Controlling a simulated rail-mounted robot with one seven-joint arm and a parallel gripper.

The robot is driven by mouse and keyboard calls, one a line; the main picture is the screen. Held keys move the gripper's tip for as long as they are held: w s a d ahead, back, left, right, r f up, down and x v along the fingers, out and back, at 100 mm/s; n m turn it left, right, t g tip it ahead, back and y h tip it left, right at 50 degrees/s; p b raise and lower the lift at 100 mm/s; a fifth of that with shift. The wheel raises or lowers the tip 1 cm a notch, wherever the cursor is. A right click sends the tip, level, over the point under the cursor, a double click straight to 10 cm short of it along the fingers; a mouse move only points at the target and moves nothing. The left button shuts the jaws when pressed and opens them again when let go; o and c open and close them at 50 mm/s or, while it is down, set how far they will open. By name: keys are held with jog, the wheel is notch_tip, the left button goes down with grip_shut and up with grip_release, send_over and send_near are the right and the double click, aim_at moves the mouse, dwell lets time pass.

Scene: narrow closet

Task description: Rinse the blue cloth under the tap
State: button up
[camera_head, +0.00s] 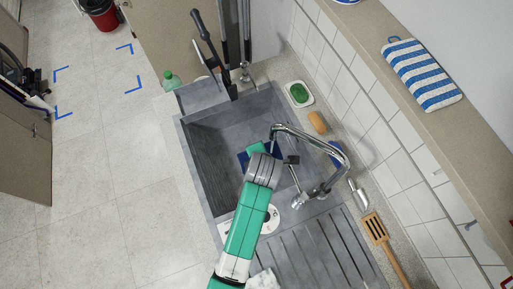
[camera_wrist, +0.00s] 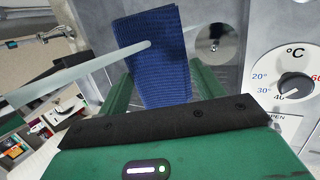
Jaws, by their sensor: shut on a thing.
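The blue cloth (camera_wrist: 158,75) is folded, ribbed and upright between the green fingers of my gripper (camera_wrist: 160,98) in the wrist view. In the head view my gripper (camera_head: 262,150) is over the sink basin, below the spout of the chrome tap (camera_head: 335,150). Blue edges of the cloth (camera_head: 243,160) show beside it; the rest is hidden by my arm. A pale, translucent stream (camera_wrist: 75,72) crosses the wrist view and meets the cloth's face; it looks like running water. The drain (camera_wrist: 212,47) shows behind the cloth.
The grey sink (camera_head: 205,165) has a ribbed drainboard (camera_head: 325,250). A temperature dial (camera_wrist: 293,88) is at the right of the wrist view. A green sponge in a dish (camera_head: 299,93), a brown block (camera_head: 317,122) and a slotted spatula (camera_head: 376,230) line the counter. A green bottle (camera_head: 171,80) stands left.

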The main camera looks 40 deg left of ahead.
jog(key=s+d+p, duration=0.4)
jog(key=s+d, duration=0.1)
jog(key=s, duration=0.1)
jog(key=shift+s, duration=0.15)
dwell(0.6)
dwell(1.1)
jog(key=s+d+r+p, duration=0.3)
jog(key=s+r+p, duration=0.1)
jog(key=p, duration=0.1)
dwell(0.9)
